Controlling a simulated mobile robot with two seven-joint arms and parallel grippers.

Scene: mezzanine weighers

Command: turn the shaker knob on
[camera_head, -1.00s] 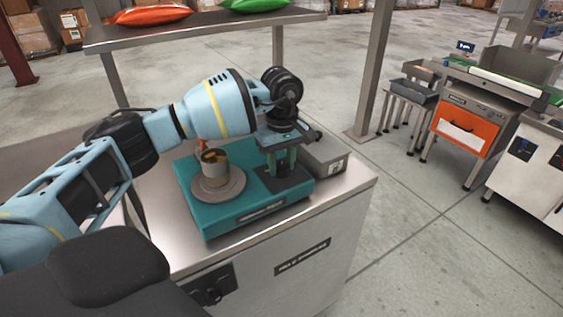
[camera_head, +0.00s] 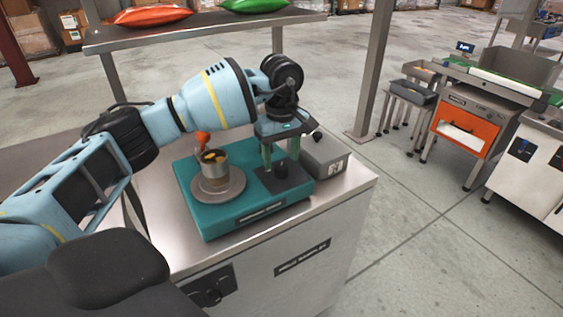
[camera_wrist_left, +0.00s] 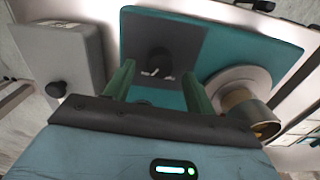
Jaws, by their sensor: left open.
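The shaker (camera_head: 225,215) is a teal box on the steel cabinet top, with a round platform carrying a metal cup (camera_head: 214,165). Its black knob (camera_head: 281,170) stands on a dark panel at the right end; in the left wrist view the knob (camera_wrist_left: 159,60) shows beside small white marks. My left gripper (camera_head: 281,157) points down just above the knob, its two green fingers apart and empty. In the left wrist view the gripper (camera_wrist_left: 158,84) has the knob between and beyond its fingertips, apparently not touching. My right gripper is not in view.
A grey box with a black knob (camera_head: 326,155) stands close to the right of the shaker. A shelf (camera_head: 205,32) with orange and green bags hangs behind the arm. An orange-fronted machine (camera_head: 463,130) stands farther right across open floor.

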